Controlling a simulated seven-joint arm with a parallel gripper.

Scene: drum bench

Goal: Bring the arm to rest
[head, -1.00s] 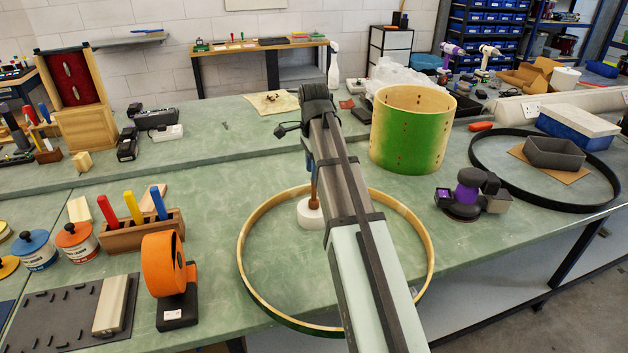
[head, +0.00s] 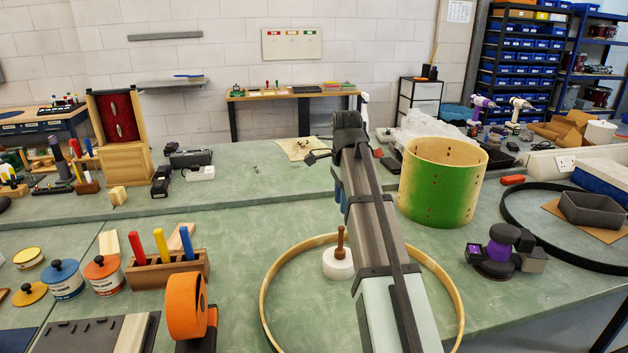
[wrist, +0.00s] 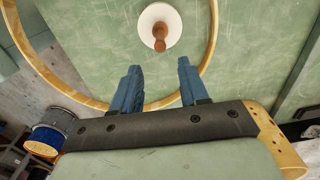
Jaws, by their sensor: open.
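My gripper (wrist: 159,65) is open and empty in the wrist view, its two blue fingers spread apart. In the head view my arm hides most of it; only a bit of blue finger shows beside the arm. A white round-based tool with a brown wooden handle (head: 339,262) stands upright on the green bench, inside a pale wooden hoop (head: 268,293). The tool also shows in the wrist view (wrist: 160,26), beyond the fingertips and apart from them. My arm crosses above the hoop and hides part of it.
A green drum shell (head: 440,188) stands right of my arm, with a purple-and-black sander (head: 497,250) nearer. A black hoop (head: 545,242) lies at the right. An orange tape roll (head: 185,306) and a wooden block with coloured handles (head: 168,270) stand left. Bare bench lies behind the pale hoop.

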